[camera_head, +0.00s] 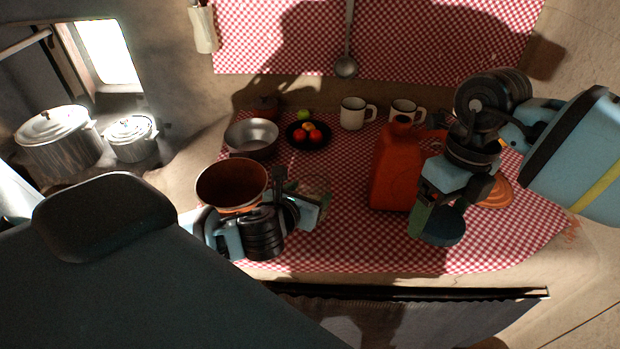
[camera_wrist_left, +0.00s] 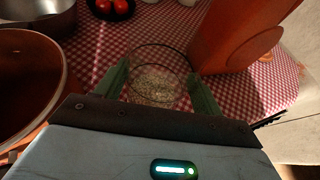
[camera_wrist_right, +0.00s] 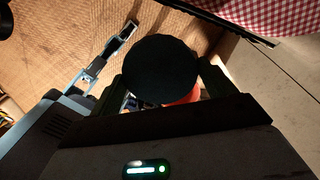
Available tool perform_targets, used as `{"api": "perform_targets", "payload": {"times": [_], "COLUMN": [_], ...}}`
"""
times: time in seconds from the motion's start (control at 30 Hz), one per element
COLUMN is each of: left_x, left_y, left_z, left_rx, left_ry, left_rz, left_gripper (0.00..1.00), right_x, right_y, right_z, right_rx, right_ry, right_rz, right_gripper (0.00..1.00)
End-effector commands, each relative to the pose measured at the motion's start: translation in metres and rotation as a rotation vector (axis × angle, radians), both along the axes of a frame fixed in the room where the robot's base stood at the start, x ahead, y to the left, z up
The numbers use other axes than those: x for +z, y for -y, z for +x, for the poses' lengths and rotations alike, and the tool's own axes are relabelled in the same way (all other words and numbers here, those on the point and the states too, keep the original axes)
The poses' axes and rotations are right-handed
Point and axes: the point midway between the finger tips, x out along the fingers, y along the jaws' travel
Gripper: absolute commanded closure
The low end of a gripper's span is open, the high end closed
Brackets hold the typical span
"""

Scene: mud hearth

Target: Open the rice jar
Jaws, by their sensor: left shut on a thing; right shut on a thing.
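A clear glass rice jar (camera_head: 315,186) stands on the checked cloth. My left gripper (camera_head: 303,203) is shut around it. In the left wrist view the jar (camera_wrist_left: 158,88) sits between the two fingers, its round top uncovered and pale grains inside. My right gripper (camera_head: 428,214) is shut on a dark round lid (camera_head: 446,226). The lid is to the right of the jar and clear of it, over the front right of the table. In the right wrist view the lid (camera_wrist_right: 160,68) fills the space between the fingers.
A red jug (camera_head: 392,172) stands between the two grippers. A brown pot (camera_head: 232,180) stands close left of my left gripper, with a metal bowl (camera_head: 251,138) behind it. A dark plate of fruit (camera_head: 308,143) and white mugs (camera_head: 353,113) stand at the back. The cloth's front middle is clear.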

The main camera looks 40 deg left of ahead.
Motion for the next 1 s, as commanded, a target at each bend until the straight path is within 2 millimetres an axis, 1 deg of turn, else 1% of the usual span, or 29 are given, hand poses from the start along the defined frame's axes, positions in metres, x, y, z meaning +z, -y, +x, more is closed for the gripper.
{"api": "perform_targets", "payload": {"times": [0.03, 0.3, 0.4, 0.5, 0.63, 0.8, 0.87, 1.0], "left_x": [0.0, -0.005, -0.007, -0.008, -0.009, -0.01, -0.014, -0.032], "left_y": [-0.007, -0.039, -0.048, -0.054, -0.057, -0.057, -0.058, -0.057], "left_z": [0.011, 0.059, 0.074, 0.084, 0.089, 0.089, 0.089, 0.088], "left_rx": [0.004, 0.002, 0.002, 0.0, -0.001, -0.002, -0.001, 0.0], "left_ry": [0.005, 0.004, 0.003, 0.003, 0.002, 0.002, 0.001, -0.003], "left_rz": [0.002, 0.001, 0.0, 0.0, -0.001, 0.0, 0.0, -0.003], "left_gripper": [0.96, 0.96, 0.96, 0.96, 0.96, 0.96, 0.96, 0.96], "right_x": [-0.001, -0.006, -0.008, -0.009, -0.01, -0.01, -0.011, -0.017], "right_y": [0.0, 0.0, 0.0, 0.0, 0.0, 0.0, 0.0, 0.0], "right_z": [0.0, 0.0, 0.0, 0.0, 0.0, 0.0, 0.0, 0.0], "right_rx": [0.0, 0.0, 0.0, 0.0, 0.0, 0.0, 0.0, 0.0], "right_ry": [-0.001, -0.008, -0.011, -0.013, -0.013, -0.014, -0.016, -0.024], "right_rz": [0.0, 0.0, 0.0, 0.0, 0.0, 0.0, 0.0, 0.0], "right_gripper": [0.45, 0.46, 0.46, 0.46, 0.46, 0.45, 0.45, 0.45]}}
